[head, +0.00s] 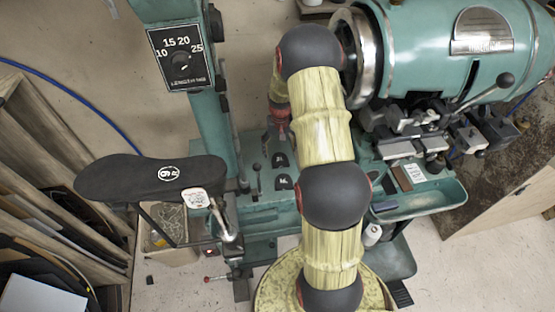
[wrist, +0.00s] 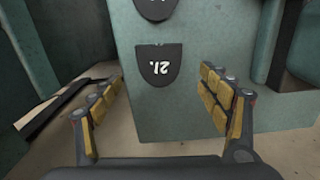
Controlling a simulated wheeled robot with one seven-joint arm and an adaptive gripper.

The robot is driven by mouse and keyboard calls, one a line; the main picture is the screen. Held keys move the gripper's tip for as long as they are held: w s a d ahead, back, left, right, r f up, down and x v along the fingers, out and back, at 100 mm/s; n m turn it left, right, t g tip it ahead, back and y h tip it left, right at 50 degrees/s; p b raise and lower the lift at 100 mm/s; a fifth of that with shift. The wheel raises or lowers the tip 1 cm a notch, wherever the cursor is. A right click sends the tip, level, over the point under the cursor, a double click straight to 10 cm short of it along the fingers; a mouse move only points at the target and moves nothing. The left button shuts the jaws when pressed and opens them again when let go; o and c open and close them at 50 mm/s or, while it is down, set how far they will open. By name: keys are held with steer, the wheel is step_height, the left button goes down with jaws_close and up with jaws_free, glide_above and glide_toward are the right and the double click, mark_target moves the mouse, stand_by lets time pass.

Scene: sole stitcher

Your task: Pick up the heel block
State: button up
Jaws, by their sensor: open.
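Two black heel blocks lie flat on a green machine surface. In the wrist view, one heel block (wrist: 159,66) with white markings lies between the open fingers of my gripper (wrist: 162,82), touching neither. The other heel block (wrist: 157,8) is cut off by the top edge of that view. In the head view, the two heel blocks (head: 280,160) (head: 284,183) lie one above the other on the green deck (head: 262,205). My gripper (head: 279,135) is above them, partly hidden by my arm. How high it is over the surface is hard to tell.
Small levers (head: 257,180) stand left of the blocks. A large green drum (head: 430,45) and a green tray (head: 430,205) are at right. The deck's edge shows below the blocks.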

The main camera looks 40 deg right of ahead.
mark_target(280, 159)
step_height(280, 159, down, 6)
steer(key=shift+r+b, duration=0.1)
steer(key=shift+b, duration=0.6)
steer(key=shift+s, duration=0.1)
steer(key=c, duration=0.3)
steer(key=c, duration=1)
